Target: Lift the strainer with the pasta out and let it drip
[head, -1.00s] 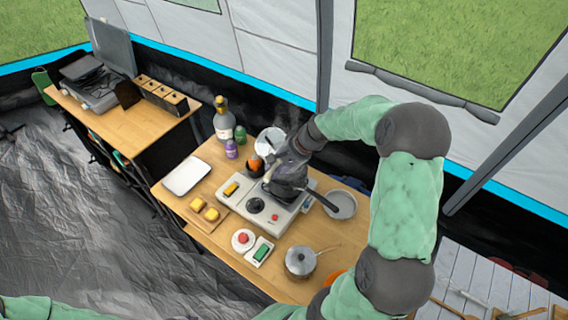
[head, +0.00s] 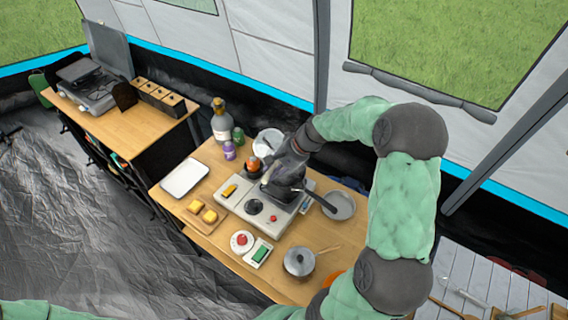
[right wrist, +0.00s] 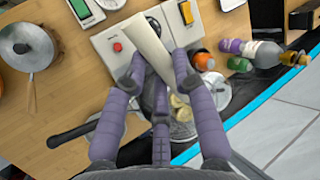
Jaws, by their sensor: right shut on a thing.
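My right gripper (head: 282,168) is over the stove, above a dark pot (head: 288,190) with a long black handle. In the right wrist view its purple fingers (right wrist: 160,85) are shut on a pale, flat piece (right wrist: 148,42), which looks like the strainer's handle. Yellowish pasta pieces (right wrist: 180,106) show just past the fingers, by a grey round rim. The fingers hide most of the strainer, and I cannot tell whether it is clear of the pot. My left gripper is out of view; only a bit of my left arm shows at the lower left.
The white stove (head: 232,197) stands mid-table. A grey bowl (head: 341,205) is right of it, a lidded saucepan (head: 299,261) in front. Bottles (head: 222,122), a white plate (head: 268,141) and an orange-red item in a dark cup (head: 253,165) stand behind. A white tray (head: 185,177) lies left.

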